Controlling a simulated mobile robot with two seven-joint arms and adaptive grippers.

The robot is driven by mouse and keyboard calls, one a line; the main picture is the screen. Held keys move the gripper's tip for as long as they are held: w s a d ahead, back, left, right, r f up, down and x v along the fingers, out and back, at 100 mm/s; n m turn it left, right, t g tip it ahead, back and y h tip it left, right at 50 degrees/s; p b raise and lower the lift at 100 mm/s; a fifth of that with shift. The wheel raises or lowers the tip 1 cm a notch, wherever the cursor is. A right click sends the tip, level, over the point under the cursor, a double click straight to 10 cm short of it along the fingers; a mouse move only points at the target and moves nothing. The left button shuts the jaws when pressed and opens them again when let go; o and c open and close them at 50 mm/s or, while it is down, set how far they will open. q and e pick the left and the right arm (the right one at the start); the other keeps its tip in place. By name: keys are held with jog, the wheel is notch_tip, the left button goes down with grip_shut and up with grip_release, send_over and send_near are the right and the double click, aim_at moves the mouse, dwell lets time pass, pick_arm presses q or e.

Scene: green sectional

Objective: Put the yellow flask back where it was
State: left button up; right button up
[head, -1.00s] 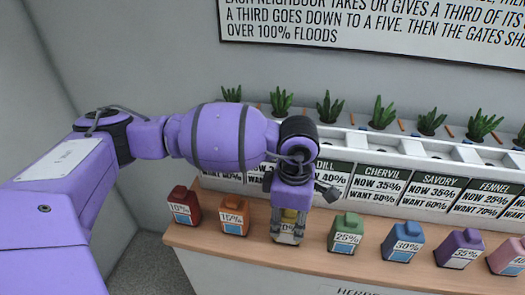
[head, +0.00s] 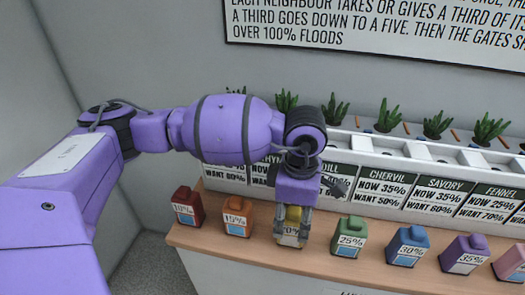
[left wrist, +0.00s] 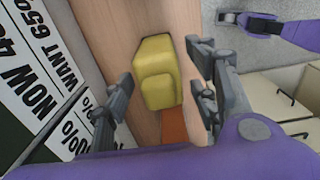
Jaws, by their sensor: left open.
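The yellow flask (head: 291,228) stands on the wooden counter between the orange flask (head: 237,217) and the green flask (head: 349,237). Its front label is partly hidden by my fingers. My left gripper (head: 293,222) points down over it, with its fingers around the flask's upper part. In the left wrist view the yellow flask (left wrist: 157,75) lies between the two spread fingers of my left gripper (left wrist: 160,95), with a visible gap on each side. The gripper is open.
A red flask (head: 187,207) stands at the left end of the row. Blue (head: 408,247), purple (head: 464,254) and pink (head: 510,262) flasks stand to the right. Behind the row are placards (head: 377,190) on a white planter (head: 400,147) with several plants.

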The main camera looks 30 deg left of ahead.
pick_arm(q)
notch_tip(320, 180, up, 9)
jog(key=shift+f, duration=0.2)
jog(key=shift+r, duration=0.65)
jog(key=shift+f, duration=0.1)
dwell(0.9)
